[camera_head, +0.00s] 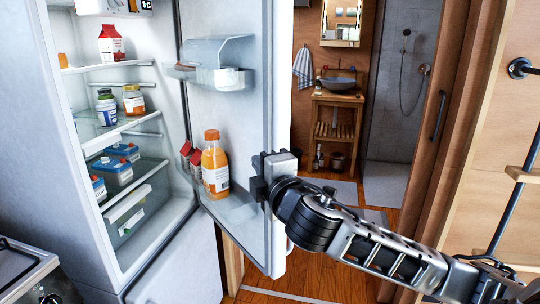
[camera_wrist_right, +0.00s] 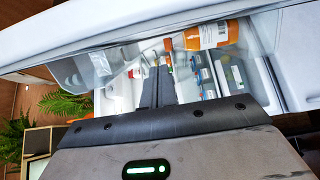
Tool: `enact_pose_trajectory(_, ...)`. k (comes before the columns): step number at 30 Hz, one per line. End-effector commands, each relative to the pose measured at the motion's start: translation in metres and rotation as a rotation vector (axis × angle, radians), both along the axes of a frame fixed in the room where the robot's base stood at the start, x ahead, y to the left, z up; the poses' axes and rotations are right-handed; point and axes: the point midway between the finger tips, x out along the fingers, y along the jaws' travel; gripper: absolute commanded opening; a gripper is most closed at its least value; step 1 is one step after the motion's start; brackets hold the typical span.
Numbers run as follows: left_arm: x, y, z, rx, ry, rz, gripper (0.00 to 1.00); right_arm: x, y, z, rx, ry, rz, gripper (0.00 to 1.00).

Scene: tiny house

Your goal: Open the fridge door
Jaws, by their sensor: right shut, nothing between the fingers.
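The white fridge (camera_head: 60,110) stands at the left with its door (camera_head: 233,130) swung open. Its shelves show inside, and the door's inner side faces me with an orange bottle (camera_head: 215,163) in the lower rack (camera_head: 236,212). My right gripper (camera_head: 262,178) is at the door's free edge, about the height of the orange bottle. In the right wrist view, the fingers (camera_wrist_right: 158,88) are together with nothing between them and point toward the fridge interior. I cannot tell whether they touch the door. My left gripper is not in view.
Several jars, blue boxes and a red carton (camera_head: 111,43) stand on the fridge shelves. A stove (camera_head: 22,268) is at the lower left. Beyond the door are wooden floor, a wooden washstand (camera_head: 338,98) and a shower. A wooden wall and ladder-like rail (camera_head: 520,174) bound the right.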

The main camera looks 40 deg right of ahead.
Motion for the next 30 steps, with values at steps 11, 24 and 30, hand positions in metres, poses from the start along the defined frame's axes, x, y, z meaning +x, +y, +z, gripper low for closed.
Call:
enact_pose_trajectory(11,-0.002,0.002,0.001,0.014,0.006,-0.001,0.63,0.035,-0.038,-0.001,-0.002,0.005,0.000,0.00)
enact_pose_trajectory(24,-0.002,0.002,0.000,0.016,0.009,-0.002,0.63,0.035,-0.047,-0.001,0.003,0.003,0.002,0.00)
enact_pose_trajectory(30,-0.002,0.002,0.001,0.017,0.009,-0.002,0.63,0.036,-0.048,0.000,0.002,0.003,0.005,0.00)
